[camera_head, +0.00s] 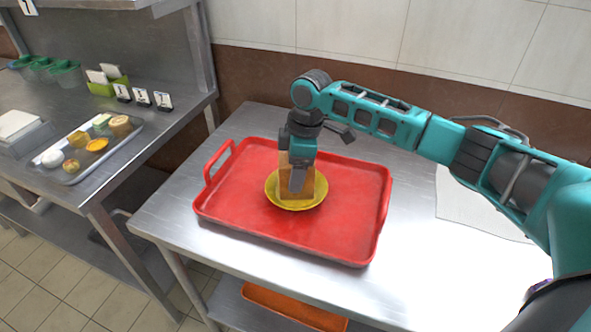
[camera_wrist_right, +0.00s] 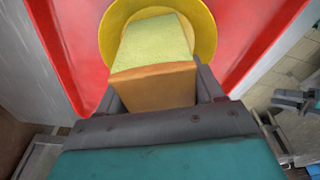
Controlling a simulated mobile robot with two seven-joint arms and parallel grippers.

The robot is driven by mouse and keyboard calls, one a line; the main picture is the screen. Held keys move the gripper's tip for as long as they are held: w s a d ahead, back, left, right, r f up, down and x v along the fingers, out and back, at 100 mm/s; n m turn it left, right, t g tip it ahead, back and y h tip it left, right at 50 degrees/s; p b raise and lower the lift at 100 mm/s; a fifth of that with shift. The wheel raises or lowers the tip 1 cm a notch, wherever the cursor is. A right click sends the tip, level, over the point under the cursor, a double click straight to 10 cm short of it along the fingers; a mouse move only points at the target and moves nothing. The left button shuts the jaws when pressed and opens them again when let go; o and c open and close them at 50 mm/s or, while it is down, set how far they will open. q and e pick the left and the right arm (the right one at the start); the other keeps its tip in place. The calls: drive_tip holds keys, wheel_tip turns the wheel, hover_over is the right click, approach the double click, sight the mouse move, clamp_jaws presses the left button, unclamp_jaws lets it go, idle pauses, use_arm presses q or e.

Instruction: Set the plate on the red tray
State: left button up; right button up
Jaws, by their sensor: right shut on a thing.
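The yellow plate (camera_head: 300,206) is over the middle of the red tray (camera_head: 240,213) and appears to rest on it. A block of food (camera_head: 309,185), tan-orange at the side and yellow-green on another face, is on the plate. My right gripper (camera_head: 298,182) comes down from above and is shut on this block. In the right wrist view the block (camera_wrist_right: 153,85) sits between the two fingers (camera_wrist_right: 160,92), with the plate (camera_wrist_right: 205,30) around its far end and the red tray (camera_wrist_right: 75,30) behind. The plate's underside is hidden. My left gripper does not show.
The tray lies on a steel table (camera_head: 165,215) by a tiled wall. A pale sheet (camera_head: 470,208) lies to its right. A left counter (camera_head: 165,125) bears a metal tray (camera_head: 70,178) of foods, number cards and green containers. An orange tray (camera_head: 295,307) is below.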

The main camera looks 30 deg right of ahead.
drive_tip(key=o, duration=1.1)
drive_tip(key=shift+f, duration=0.1)
drive_tip(key=shift+o, duration=0.2)
drive_tip(key=shift+r, duration=0.35)
drive_tip(key=r, duration=0.3)
drive_tip(key=d+r+p, duration=0.1)
drive_tip(key=r, duration=0.7)
drive_tip(key=shift+s+d+r, duration=0.25)
drive_tip(key=shift+s+d, duration=0.05)
drive_tip(key=shift+s, duration=0.05)
drive_tip(key=shift+f, duration=0.1)
